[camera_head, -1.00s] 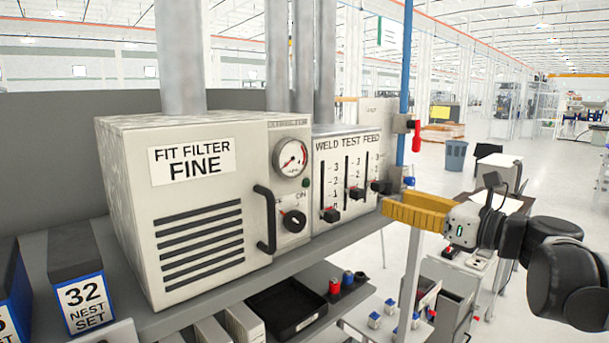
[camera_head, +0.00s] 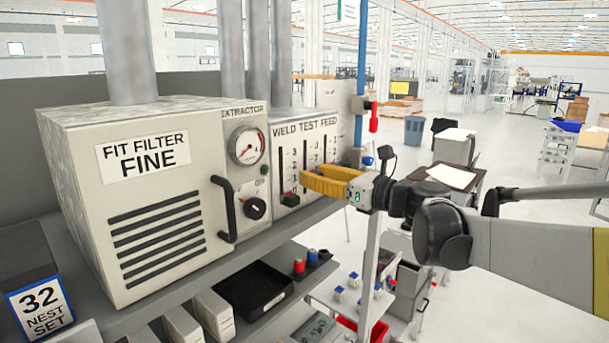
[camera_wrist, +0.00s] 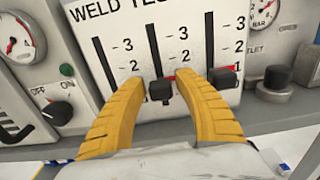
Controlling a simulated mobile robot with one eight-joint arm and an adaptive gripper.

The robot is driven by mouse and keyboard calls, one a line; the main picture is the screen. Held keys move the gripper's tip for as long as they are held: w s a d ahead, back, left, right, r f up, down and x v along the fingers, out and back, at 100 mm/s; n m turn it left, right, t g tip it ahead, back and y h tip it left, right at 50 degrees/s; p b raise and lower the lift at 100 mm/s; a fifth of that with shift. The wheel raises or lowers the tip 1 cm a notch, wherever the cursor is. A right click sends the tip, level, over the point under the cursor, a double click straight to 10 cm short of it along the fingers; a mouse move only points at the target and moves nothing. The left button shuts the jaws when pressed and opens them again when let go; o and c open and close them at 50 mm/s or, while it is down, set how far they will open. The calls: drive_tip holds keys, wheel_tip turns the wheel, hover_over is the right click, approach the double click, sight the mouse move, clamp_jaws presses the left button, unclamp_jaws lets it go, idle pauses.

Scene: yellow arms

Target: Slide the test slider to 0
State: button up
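The test slider's black knob (camera_wrist: 160,90) sits low in the middle slot of the white WELD TEST FEED panel (camera_head: 283,155), below the 2 mark. The number beside it is covered. My yellow gripper (camera_wrist: 160,82) is open, with one finger on each side of this knob; I cannot tell whether either touches it. In the head view my gripper (camera_head: 308,180) is at the panel and hides the test knob. The weld knob (camera_head: 290,200) shows at the bottom of the left slot there. The feed knob (camera_wrist: 222,77) is just right of my right finger, near its 1 mark.
The extractor box (camera_head: 160,200) with its black handle (camera_head: 225,210) stands left of the panel. A rotary on/off knob (camera_wrist: 62,112) is left of the slots. A black fitting (camera_wrist: 277,78) is at the right. A grey shelf edge (camera_head: 170,290) runs below.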

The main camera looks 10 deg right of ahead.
clamp_jaws()
wheel_tip(320, 180, down, 4)
drive_tip(key=b, duration=0.3)
drive_tip(key=shift+r, duration=0.2)
drive_tip(key=shift+s+r, duration=0.1)
drive_tip(key=shift+s, duration=0.05)
drive_tip(key=shift+o, duration=1.9)
unclamp_jaws()
drive_tip(key=shift+o, duration=0.3)
drive_tip(key=shift+w+a, duration=0.1)
drive_tip(key=shift+w, duration=0.1)
drive_tip(key=v, duration=1.2)
